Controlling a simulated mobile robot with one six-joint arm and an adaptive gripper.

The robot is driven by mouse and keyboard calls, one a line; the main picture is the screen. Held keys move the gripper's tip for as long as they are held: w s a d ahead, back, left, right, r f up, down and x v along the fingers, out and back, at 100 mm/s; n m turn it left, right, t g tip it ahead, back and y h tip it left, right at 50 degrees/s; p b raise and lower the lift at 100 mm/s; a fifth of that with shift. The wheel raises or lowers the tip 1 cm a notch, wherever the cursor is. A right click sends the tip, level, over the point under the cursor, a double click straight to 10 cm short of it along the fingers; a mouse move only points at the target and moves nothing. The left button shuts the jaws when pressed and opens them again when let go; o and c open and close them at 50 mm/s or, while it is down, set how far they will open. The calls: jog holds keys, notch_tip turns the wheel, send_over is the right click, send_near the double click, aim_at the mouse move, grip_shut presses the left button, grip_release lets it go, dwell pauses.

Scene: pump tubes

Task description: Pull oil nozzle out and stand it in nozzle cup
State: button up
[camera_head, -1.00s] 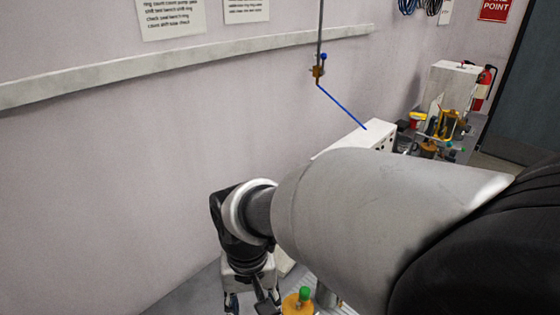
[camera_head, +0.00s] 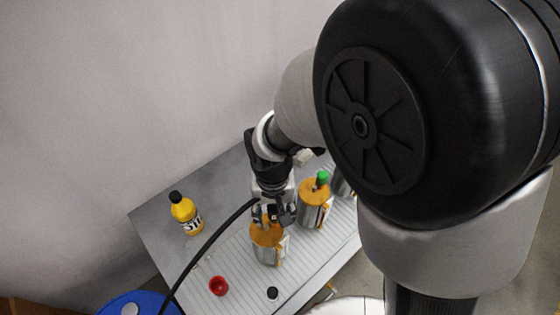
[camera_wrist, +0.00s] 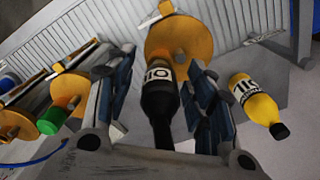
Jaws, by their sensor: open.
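The oil nozzle (camera_wrist: 160,105) is black with a white OIL label. Its far end meets the orange top of a metal canister (camera_wrist: 185,35), which also shows in the head view (camera_head: 268,256). My gripper (camera_head: 270,214) is above this canister. In the wrist view my gripper (camera_wrist: 160,72) is open, with one finger on each side of the nozzle; I cannot tell whether they touch it. In the head view my gripper mostly hides the nozzle. A small red round cup (camera_head: 219,286), perhaps the nozzle cup, is on the bench, left and in front of the canister.
A black hose (camera_head: 210,242) curves from near my gripper down past the bench (camera_head: 150,215). A yellow bottle (camera_head: 184,214) stands at the left. A second orange-topped canister with a green cap (camera_head: 314,205) is at the right. A small black object (camera_head: 272,293) lies near the front edge.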

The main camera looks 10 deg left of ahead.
aim_at(274, 206)
jog(key=shift+c, duration=0.3)
grip_shut()
jog(key=c, duration=0.7)
grip_release()
grip_shut()
jog(key=shift+r+p, duration=0.6)
jog(key=shift+r, duration=0.1)
jog(key=shift+r+p, duration=1.6)
jog(key=shift+r, duration=0.35)
